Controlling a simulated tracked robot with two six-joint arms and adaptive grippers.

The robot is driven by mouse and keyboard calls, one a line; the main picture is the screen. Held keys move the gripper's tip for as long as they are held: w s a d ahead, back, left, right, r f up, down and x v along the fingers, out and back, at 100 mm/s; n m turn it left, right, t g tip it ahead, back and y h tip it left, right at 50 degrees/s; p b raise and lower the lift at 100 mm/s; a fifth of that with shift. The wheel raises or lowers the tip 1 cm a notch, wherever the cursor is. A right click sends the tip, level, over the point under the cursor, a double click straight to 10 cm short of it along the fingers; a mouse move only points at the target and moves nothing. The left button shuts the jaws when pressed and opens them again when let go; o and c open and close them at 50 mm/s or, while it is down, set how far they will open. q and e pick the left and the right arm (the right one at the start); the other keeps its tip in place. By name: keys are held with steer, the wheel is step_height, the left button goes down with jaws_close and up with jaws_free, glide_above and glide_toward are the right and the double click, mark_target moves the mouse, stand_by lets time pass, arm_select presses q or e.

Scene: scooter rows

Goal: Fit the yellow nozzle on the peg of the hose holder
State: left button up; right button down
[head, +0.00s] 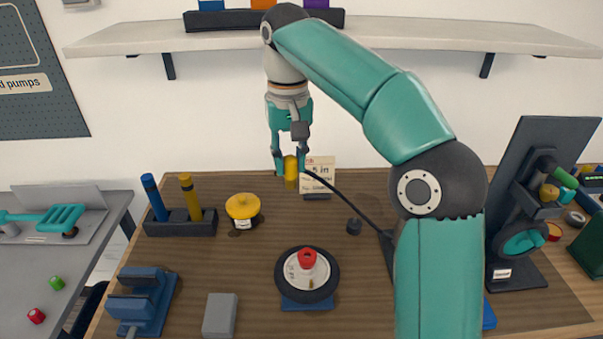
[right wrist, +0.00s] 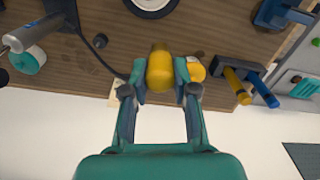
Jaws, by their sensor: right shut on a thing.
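My right gripper (head: 290,168) is shut on the yellow nozzle (head: 291,172), held upright above the back of the wooden table. In the right wrist view the nozzle (right wrist: 160,72) sits between the two fingers of my right gripper (right wrist: 161,82). A black hose or cord (head: 345,200) runs from beside the nozzle down to a dark base (head: 388,250), mostly hidden behind my right arm. I cannot tell if the cord joins the nozzle. A dark upright stand (head: 545,145) with teal and green parts is at the right; I cannot tell whether it is the hose holder. No peg is clearly visible.
A small sign (head: 319,174) stands behind the nozzle. A yellow-topped jar (head: 242,207), a rack (head: 180,224) with blue and yellow handles, a wheel (head: 333,283) and a grey block (head: 220,316) are on the table. A shelf (head: 440,32) hangs above.

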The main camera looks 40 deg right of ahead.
steer(key=w+d+f+m+p, duration=0.1)
steer(key=w+d+f, duration=0.1)
steer(key=d+f, duration=0.3)
steer(key=w+d+f+m+p, duration=0.1)
steer(key=w+d+f+m, duration=0.15)
steer(key=d, duration=0.45)
steer(key=shift+m, duration=0.95)
steer(key=s+d+f+b, duration=0.1)
steer(key=s+d+f, duration=0.1)
steer(key=d+f, duration=0.1)
steer(key=s+d+f+b, duration=0.1)
steer(key=s+d+f, duration=0.1)
steer(key=f, duration=0.4)
steer(key=s+d+f+b, duration=0.2)
steer(key=d+f, duration=0.2)
steer(key=f, duration=0.1)
steer(key=shift+d+f, duration=0.2)
steer(key=shift+d, duration=0.2)
steer(key=shift+f, duration=0.25)
steer(key=shift+p, duration=0.3)
steer(key=shift+f+b, duration=0.85)
steer(key=shift+f, duration=0.4)
